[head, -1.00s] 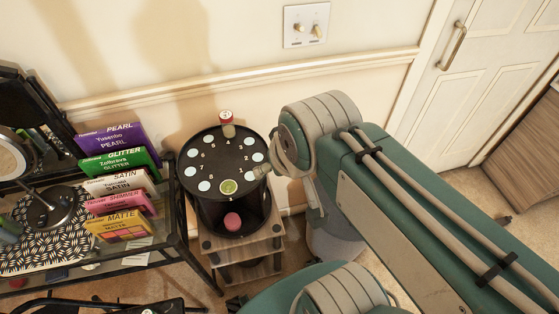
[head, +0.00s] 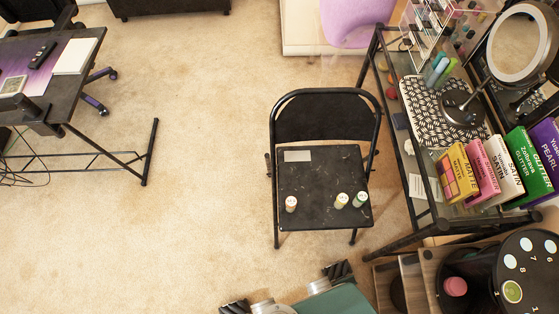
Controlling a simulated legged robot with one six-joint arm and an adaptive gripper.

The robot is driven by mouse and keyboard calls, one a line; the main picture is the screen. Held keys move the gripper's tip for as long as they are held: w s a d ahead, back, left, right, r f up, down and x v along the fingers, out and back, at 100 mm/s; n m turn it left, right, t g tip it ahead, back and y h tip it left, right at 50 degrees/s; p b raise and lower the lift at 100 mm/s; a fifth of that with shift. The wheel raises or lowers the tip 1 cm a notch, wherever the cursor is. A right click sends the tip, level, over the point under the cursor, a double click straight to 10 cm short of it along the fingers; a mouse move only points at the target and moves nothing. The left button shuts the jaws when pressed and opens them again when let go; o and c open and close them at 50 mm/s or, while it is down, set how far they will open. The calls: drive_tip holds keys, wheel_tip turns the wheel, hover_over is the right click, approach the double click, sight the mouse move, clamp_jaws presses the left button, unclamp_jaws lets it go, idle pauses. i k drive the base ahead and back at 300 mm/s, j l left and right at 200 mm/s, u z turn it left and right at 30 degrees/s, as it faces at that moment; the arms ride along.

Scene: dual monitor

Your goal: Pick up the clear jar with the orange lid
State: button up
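I cannot make out a clear jar with an orange lid for certain in the head view. Three small jars stand on the black folding chair (head: 318,170). The left jar (head: 291,204) has a pale top and an orange-pink body. The middle jar (head: 342,200) is pale with a yellowish top, and the right jar (head: 360,200) is greenish. The middle and right jars stand close together near the seat's right corner. My gripper is not in view; only green and grey parts of my own body show at the bottom edge.
A glass-topped rack (head: 411,190) with colored boxes and a round mirror (head: 524,42) stands right of the chair. A round black stand (head: 532,262) is at bottom right. A desk (head: 62,100) is at left. Open carpet (head: 190,190) lies between desk and chair.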

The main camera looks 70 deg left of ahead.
sight(291, 204)
drive_tip(key=k+u, duration=0.15)
drive_tip(key=u, duration=1)
drive_tip(key=i+l+u, duration=0.15)
drive_tip(key=u, duration=1.4)
drive_tip(key=i+j+z, duration=0.3)
drive_tip(key=i+l, duration=0.05)
